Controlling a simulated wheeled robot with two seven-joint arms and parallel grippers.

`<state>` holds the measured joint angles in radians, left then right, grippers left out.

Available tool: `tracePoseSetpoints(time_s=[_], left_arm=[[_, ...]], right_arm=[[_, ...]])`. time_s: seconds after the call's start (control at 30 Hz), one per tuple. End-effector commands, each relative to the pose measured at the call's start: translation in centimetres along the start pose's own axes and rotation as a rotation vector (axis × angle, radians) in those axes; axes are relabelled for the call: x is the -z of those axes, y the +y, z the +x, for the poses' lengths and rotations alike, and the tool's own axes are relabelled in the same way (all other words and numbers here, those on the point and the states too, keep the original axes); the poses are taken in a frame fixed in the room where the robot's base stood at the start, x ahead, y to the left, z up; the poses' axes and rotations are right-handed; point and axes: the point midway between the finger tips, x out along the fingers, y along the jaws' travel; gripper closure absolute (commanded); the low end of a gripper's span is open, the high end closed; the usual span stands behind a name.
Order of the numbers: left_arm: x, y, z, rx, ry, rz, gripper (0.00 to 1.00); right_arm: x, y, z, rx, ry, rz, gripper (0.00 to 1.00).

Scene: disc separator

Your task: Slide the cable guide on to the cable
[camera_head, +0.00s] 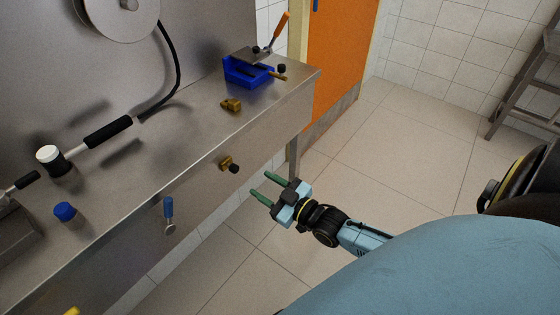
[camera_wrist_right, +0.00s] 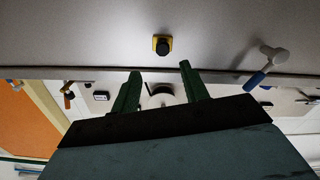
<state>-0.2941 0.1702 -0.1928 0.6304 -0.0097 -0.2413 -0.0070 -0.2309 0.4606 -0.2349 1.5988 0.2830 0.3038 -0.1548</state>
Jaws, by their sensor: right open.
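The black cable (camera_head: 177,67) hangs from the disc on the back wall and curves down to the bench top. It meets a thick black sleeve (camera_head: 108,132) with light metal rods at its ends. A small brass piece (camera_head: 231,105) lies on the bench top to the right of the cable; I cannot tell if it is the cable guide. My right gripper (camera_head: 261,187) is open and empty, off the bench's front face. Its green fingers also show in the right wrist view (camera_wrist_right: 157,85). My left gripper is not in view.
A brass fitting with a black knob (camera_head: 229,165) sits on the bench front, near my right gripper. A blue-handled tool (camera_head: 169,212) hangs there too. A blue fixture (camera_head: 243,73) stands at the bench's far end. A white-topped black cylinder (camera_head: 50,158) stands left.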

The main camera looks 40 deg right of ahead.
Motion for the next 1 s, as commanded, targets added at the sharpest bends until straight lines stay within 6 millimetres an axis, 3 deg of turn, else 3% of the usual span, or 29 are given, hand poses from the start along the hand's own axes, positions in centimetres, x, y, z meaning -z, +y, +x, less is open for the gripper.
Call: tracePoseSetpoints(time_s=[0.1,0.3,0.9,1.0], left_arm=[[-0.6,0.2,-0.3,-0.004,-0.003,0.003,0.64],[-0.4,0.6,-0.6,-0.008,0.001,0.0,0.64],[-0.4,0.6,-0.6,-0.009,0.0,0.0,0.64],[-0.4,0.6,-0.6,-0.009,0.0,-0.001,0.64]], right_arm=[[0.0,0.1,-2.4,0.0,-0.003,-0.001,0.55],[0.0,0.1,-4.4,-0.001,-0.002,0.0,0.55],[-0.1,0.1,-4.8,-0.001,-0.001,-0.001,0.55],[-0.9,0.0,-4.9,-0.003,-0.023,0.0,0.55]])
